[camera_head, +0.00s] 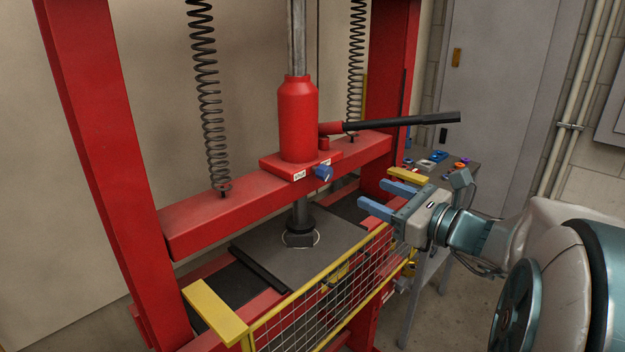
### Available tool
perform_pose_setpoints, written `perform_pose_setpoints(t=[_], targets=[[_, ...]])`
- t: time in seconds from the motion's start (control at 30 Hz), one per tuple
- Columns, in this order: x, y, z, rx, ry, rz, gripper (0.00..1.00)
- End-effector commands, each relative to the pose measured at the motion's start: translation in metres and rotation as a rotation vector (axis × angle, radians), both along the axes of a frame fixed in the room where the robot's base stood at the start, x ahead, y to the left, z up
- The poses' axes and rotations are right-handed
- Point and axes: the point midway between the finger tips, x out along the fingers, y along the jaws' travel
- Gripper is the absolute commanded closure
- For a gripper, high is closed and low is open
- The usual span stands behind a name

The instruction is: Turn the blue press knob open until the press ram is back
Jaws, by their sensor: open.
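The blue press knob (323,173) sticks out from the front of the red jack base on the press's crossbeam. The press ram (301,218) reaches down below the crossbeam to the dark plate (335,240), with its foot at a pale ring there. I cannot tell whether it touches the plate. My gripper (372,196) is open and empty, its two blue fingers pointing left. It appears to the right of the knob and slightly lower in the picture, apart from it.
A black pump handle (403,121) extends right from the red jack (297,118), above my gripper. A yellow-edged mesh guard (325,300) stands along the press front below. Coil springs flank the jack. A small table (455,162) with several coloured parts stands behind my gripper.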

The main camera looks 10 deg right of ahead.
Motion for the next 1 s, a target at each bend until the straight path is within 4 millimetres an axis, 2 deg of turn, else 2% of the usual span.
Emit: perform_pose_setpoints(t=[0.17,0.4,0.6,0.8,1.0], targets=[[0.021,0.016,0.001,-0.001,0.002,0.006,0.48],[0.064,0.046,0.001,-0.001,0.002,0.006,0.48],[0.093,0.065,0.001,-0.002,0.001,0.005,0.48],[0.108,0.075,0.001,-0.004,0.000,0.003,0.48],[0.110,0.077,0.000,-0.004,0.000,0.003,0.48]])
